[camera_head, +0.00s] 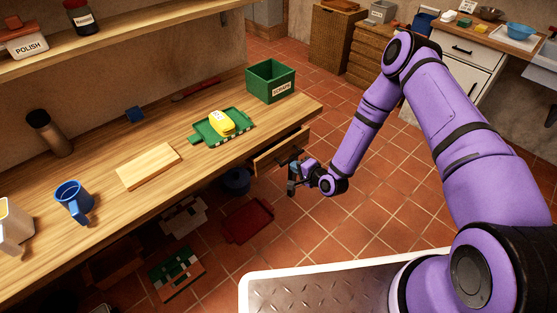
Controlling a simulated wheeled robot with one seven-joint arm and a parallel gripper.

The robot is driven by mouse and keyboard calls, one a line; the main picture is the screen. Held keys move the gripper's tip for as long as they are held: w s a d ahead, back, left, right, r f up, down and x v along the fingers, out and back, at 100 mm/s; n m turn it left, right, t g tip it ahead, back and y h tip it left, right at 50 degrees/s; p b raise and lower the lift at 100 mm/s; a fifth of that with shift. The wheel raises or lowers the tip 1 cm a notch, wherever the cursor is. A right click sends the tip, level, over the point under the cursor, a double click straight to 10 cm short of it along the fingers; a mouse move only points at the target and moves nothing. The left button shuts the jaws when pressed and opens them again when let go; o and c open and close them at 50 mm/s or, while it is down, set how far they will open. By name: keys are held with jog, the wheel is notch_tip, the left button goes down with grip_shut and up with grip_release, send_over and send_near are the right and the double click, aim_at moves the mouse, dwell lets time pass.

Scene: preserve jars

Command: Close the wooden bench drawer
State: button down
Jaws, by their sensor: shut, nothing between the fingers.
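The wooden bench drawer (279,150) sits under the right end of the long wooden bench (150,215). It stands partly pulled out, with its front beyond the bench's edge. My gripper (292,186) is at the end of my purple arm, just in front of the drawer. It is shut with nothing between its fingers. I cannot tell whether it touches the drawer front. My gripper and wrist hide part of the area in front of the drawer.
On the bench are a green box (271,82), a yellow object (221,122) on a green tray (205,137), a wooden board (148,166) and a blue mug (74,199). A red tray (247,221) lies below. Tiled floor (390,205) to the right is clear.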

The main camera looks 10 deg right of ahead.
aim_at(273, 156)
jog(key=x, duration=0.6)
jog(key=a+x, duration=0.1)
jog(key=x, duration=0.2)
jog(key=shift+s+a, duration=0.2)
jog(key=shift+a, duration=0.05)
jog(key=shift+y, duration=0.3)
jog(key=w+a, duration=0.1)
jog(key=w, duration=0.1)
jog(key=w+a, duration=0.1)
jog(key=shift+w+a, duration=0.35)
jog(key=shift+w, duration=0.05)
jog(key=shift+s, duration=0.1)
